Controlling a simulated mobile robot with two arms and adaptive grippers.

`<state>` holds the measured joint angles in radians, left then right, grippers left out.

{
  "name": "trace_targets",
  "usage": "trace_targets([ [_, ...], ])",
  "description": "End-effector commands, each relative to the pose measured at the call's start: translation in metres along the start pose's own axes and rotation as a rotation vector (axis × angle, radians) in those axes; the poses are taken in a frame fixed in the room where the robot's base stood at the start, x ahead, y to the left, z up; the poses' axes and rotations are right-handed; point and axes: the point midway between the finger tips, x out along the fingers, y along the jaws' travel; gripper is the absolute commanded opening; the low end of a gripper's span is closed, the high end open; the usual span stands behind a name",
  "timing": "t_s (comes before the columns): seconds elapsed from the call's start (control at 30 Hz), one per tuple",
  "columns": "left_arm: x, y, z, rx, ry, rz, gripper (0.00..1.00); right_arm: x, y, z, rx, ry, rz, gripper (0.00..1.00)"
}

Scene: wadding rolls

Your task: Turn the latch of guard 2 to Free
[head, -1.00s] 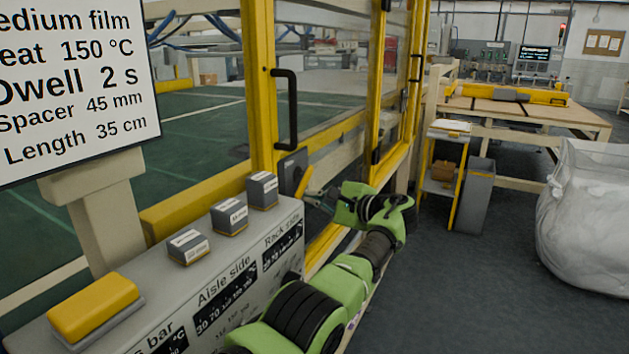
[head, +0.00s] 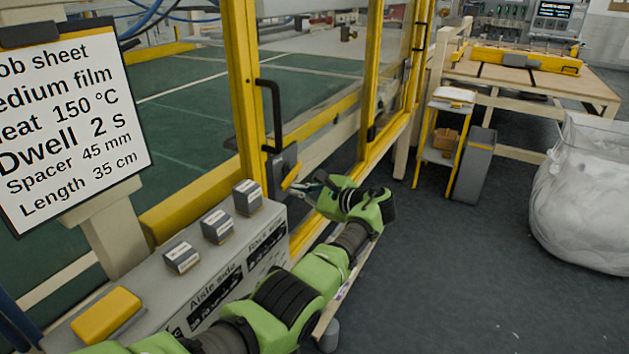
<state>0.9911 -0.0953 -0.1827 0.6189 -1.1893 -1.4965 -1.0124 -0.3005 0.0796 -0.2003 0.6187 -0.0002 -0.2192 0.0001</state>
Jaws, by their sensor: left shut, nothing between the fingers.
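The latch is a yellow lever (head: 291,178) on a dark grey plate (head: 279,168), on the yellow-framed guard (head: 248,95) below its black handle (head: 272,112). The lever stands tilted, its lower end to the left. I cannot read any guard number or latch marking. My left gripper (head: 300,187) is shut and empty. Its fingertips are at the lever's lower right side; I cannot tell whether they touch it. My right gripper is not in view.
A small shelf stand (head: 444,140), a grey bin (head: 475,165) and a large white bag (head: 580,205) stand right. Floor between is clear.

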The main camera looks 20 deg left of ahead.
Motion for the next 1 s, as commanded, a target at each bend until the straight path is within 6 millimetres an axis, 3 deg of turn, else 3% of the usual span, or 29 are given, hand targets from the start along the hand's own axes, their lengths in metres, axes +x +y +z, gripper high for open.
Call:
trace_targets([
  [0.4, -0.003, -0.001, 0.015, 0.214, 0.0, 0.077, 0.0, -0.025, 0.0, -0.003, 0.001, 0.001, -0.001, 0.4],
  [1.0, -0.004, -0.002, 0.02, 0.222, -0.003, 0.078, 0.0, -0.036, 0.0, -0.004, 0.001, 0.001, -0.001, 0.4],
])
